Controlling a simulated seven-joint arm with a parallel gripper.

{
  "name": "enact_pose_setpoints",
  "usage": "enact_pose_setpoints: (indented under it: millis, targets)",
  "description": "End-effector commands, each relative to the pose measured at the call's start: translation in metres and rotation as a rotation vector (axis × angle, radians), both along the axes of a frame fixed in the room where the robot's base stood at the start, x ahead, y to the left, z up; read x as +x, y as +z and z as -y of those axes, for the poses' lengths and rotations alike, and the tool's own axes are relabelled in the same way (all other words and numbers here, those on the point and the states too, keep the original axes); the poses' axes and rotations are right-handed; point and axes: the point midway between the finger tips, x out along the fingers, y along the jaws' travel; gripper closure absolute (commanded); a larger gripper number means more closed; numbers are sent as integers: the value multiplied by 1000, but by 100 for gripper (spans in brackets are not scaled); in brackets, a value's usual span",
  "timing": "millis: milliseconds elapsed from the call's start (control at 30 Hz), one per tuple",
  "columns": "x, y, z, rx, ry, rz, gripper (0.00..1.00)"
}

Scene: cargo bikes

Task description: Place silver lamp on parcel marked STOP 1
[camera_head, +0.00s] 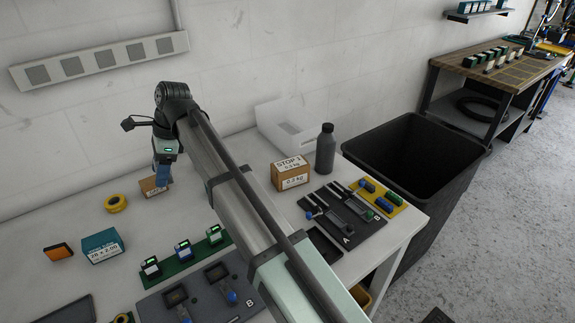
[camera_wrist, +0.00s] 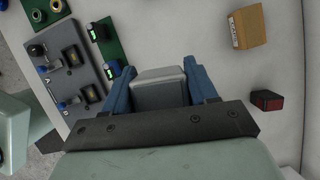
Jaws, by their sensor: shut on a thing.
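My gripper (camera_head: 162,182) hangs over the far left part of the white table, with blue fingers pointing down. In the wrist view my gripper (camera_wrist: 160,90) is shut on a grey, box-shaped thing that looks like the silver lamp (camera_wrist: 160,90), with one finger on each side. The lamp cannot be made out in the head view. The cardboard parcel marked STOP 1 (camera_head: 291,181) stands upright on the table, well to the right of my gripper and behind my arm. Its top looks bare.
Another cardboard parcel (camera_head: 150,187) is close by my gripper. A dark bottle (camera_head: 325,150) stands right of the STOP 1 parcel, by a white holder (camera_head: 283,121). A red-black lamp (camera_wrist: 266,100) lies right of my gripper in the wrist view. Lamps sit on a green strip (camera_head: 172,271).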

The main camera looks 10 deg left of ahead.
Motion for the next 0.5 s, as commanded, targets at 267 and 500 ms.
enact_pose_setpoints:
  millis: [267, 500]
  targets:
    - [1, 55, -1, 1, 0, 2, 74]
    - [39, 54, 30, -1, -81, -1, 74]
